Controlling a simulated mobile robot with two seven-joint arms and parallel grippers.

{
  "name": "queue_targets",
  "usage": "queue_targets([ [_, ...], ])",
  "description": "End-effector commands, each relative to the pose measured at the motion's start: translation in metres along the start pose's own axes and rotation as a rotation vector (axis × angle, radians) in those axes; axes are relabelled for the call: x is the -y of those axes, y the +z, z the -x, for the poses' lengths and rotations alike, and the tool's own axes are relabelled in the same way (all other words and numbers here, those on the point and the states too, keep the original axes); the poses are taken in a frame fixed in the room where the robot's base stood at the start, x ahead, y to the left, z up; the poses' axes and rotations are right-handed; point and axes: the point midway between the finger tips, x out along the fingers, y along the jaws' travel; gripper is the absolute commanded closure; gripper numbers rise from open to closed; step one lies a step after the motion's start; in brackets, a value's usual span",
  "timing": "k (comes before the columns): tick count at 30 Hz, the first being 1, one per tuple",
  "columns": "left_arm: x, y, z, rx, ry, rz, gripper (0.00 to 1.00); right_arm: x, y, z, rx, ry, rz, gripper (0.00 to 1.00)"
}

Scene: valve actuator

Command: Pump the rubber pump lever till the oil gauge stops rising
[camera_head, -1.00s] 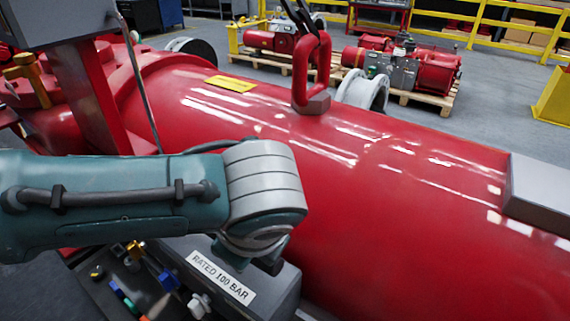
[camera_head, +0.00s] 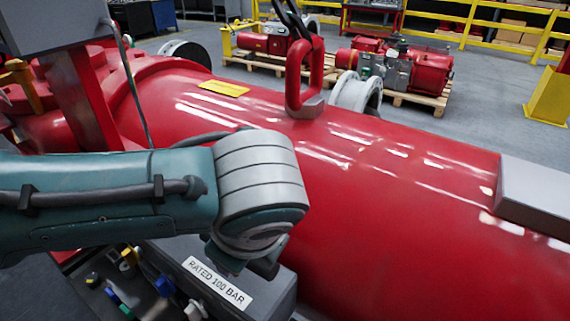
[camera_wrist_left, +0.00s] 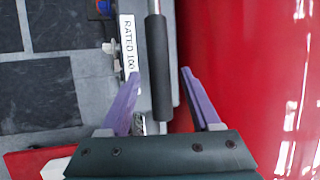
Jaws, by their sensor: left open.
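The pump lever (camera_wrist_left: 160,70) shows in the left wrist view as a metal rod with a black rubber grip. It runs up the picture beside a grey box labelled "RATED 100 BAR" (camera_head: 218,284). My left gripper (camera_wrist_left: 160,75) has two purple fingers spread apart, one on each side of the rubber grip in the picture. A gap shows on both sides, and I cannot tell how far the fingertips reach in depth. In the head view my left wrist hides the fingers and most of the lever. I cannot make out an oil gauge. My right gripper is not in view.
A large red cylinder (camera_head: 350,220) fills the area right of the lever, with a red lifting loop (camera_head: 291,75) on top. Blue, green and yellow fittings (camera_head: 163,286) sit left of the labelled box. Red machines on pallets (camera_head: 433,68) stand behind.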

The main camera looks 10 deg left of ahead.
Motion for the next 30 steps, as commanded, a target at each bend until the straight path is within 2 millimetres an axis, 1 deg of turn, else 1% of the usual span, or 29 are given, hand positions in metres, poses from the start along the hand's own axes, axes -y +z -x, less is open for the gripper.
queue_targets([
  [1, 0.001, 0.0, 0.011, -0.003, -0.003, 0.0, 0.36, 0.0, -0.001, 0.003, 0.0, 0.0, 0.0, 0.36],
  [6, 0.001, 0.0, 0.044, -0.003, -0.004, 0.001, 0.36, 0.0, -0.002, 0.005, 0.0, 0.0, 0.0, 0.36],
  [9, 0.001, 0.0, 0.06, -0.002, -0.003, 0.0, 0.36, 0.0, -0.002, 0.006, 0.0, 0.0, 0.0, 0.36],
  [12, 0.0, 0.0, 0.071, -0.001, -0.002, 0.002, 0.36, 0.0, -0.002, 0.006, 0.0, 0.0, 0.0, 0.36],
  [16, 0.0, 0.001, 0.077, 0.001, 0.0, 0.002, 0.36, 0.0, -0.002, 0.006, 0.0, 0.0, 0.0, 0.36],
  [22, 0.0, 0.001, 0.078, 0.001, 0.001, 0.002, 0.36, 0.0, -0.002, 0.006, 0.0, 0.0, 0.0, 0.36],
  [23, 0.0, 0.001, 0.078, 0.001, 0.001, 0.002, 0.37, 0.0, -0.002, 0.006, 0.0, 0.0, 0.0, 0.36],
  [26, -0.003, -0.005, 0.077, -0.023, 0.001, 0.012, 0.49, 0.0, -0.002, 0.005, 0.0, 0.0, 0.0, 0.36],
  [29, -0.015, -0.03, 0.075, -0.134, 0.004, 0.069, 0.6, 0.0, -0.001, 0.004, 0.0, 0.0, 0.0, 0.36],
  [30, -0.021, -0.045, 0.075, -0.207, 0.006, 0.114, 0.64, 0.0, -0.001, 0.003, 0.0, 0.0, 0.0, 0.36],
])
